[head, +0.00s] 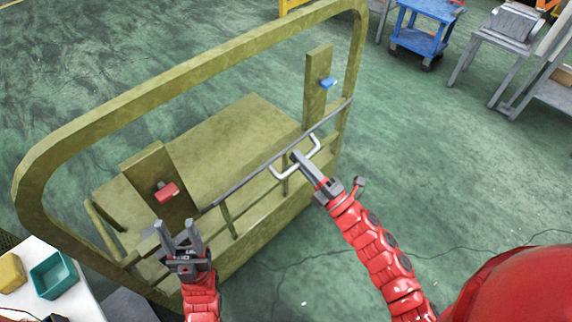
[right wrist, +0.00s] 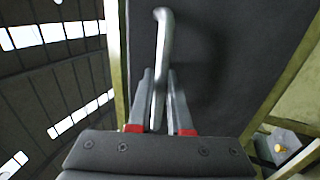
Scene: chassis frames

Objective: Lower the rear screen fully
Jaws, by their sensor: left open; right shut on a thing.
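The rear screen (head: 243,181) shows in the head view as a thin dark edge across the olive chassis frame (head: 125,108); in the right wrist view it is a dark flat panel (right wrist: 226,60). A silver bar handle (head: 281,172) stands on it; the handle also shows in the right wrist view (right wrist: 164,30). My right gripper (head: 297,157) is shut on the handle. A red latch (head: 167,192) sits on the left post and a blue latch (head: 328,83) on the right post. My left gripper (head: 178,230) is open and empty, just below the red latch.
A white table (head: 75,300) with a teal bin (head: 54,274) and a yellow bin (head: 11,272) is at the lower left. A blue cart (head: 420,40) and grey benches (head: 497,42) stand at the back right. The green floor right of the frame is mostly clear.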

